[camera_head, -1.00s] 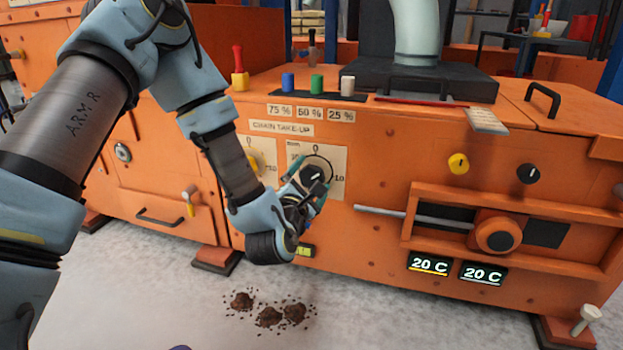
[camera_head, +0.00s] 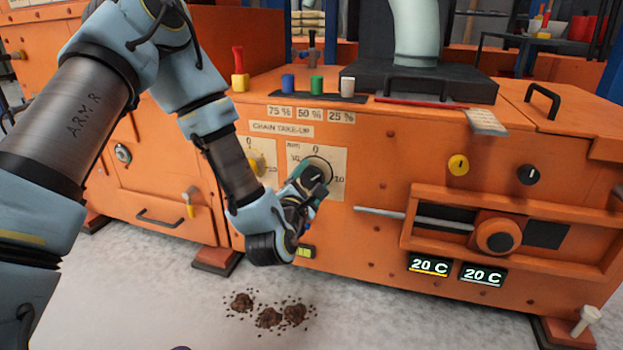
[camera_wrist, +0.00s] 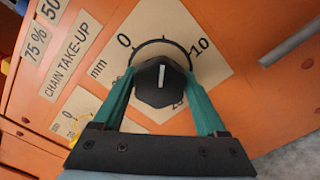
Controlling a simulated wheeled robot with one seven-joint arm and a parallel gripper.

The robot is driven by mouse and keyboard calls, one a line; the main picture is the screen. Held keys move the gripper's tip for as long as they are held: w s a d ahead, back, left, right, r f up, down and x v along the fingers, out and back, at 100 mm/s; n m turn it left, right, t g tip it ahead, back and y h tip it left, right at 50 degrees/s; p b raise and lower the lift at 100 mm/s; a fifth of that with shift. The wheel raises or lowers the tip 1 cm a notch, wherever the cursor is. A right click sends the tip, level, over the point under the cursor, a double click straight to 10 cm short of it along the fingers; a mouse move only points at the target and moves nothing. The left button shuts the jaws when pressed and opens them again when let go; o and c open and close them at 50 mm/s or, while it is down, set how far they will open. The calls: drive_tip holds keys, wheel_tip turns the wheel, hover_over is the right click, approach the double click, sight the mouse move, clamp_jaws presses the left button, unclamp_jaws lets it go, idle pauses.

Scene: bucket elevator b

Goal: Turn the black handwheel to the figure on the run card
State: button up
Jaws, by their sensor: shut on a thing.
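The black handwheel (camera_head: 316,174) sits on a pale dial plate marked mm on the orange machine's front. In the wrist view the handwheel (camera_wrist: 160,84) has a white mark pointing between 0 and 10 on the dial plate (camera_wrist: 228,72). My gripper (camera_wrist: 160,76) has its two teal fingers on opposite sides of the handwheel and is shut on it. In the head view my gripper (camera_head: 306,185) partly hides the dial. A small pale card (camera_head: 487,122) lies at the machine's top edge; I cannot read its text.
A metal rod (camera_head: 380,211) juts out to the right of the dial. Yellow (camera_head: 458,163) and black (camera_head: 528,174) knobs sit further right. Brown clumps (camera_head: 269,316) lie on the floor below.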

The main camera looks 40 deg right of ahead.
drive_tip(key=m+p, duration=0.1)
drive_tip(key=m, duration=0.4)
drive_tip(key=shift+p, duration=0.3)
drive_tip(key=m+p, duration=0.1)
drive_tip(key=m, duration=0.3)
drive_tip(key=shift+m, duration=0.4)
drive_tip(key=o, duration=1.3)
drive_tip(key=v, duration=1)
drive_tip(key=shift+s+a+p, duration=0.2)
drive_tip(key=shift+a+p, duration=0.15)
drive_tip(key=shift+p, duration=0.1)
